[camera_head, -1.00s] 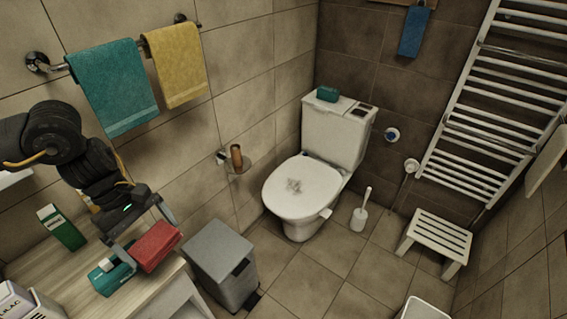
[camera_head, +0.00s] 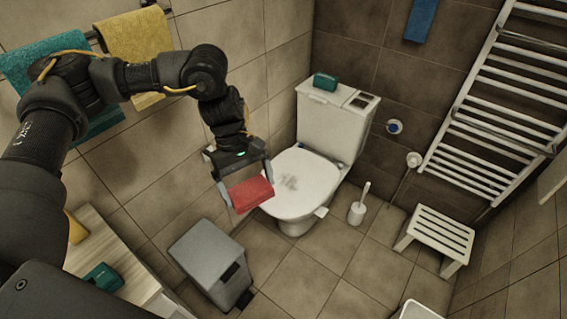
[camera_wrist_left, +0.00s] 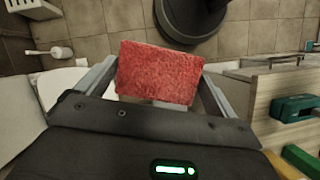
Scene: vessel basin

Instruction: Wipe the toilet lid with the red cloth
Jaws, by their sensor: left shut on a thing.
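My left gripper (camera_head: 246,188) is shut on the folded red cloth (camera_head: 250,194), in the air in front of the toilet. In the left wrist view the red cloth (camera_wrist_left: 160,72) sits between the two fingers. The white toilet lid (camera_head: 303,180) is closed and has a grey smudge (camera_head: 289,182) near its middle. In the head view the cloth overlaps the lid's left edge; I cannot tell whether it touches. My right gripper is not in view.
A grey bin (camera_head: 208,262) stands on the floor left of the toilet. A wooden counter (camera_head: 100,238) with a teal box (camera_head: 103,277) is at lower left. A toilet brush (camera_head: 358,209) and white stool (camera_head: 437,236) stand to the right. A teal item (camera_head: 325,81) lies on the cistern.

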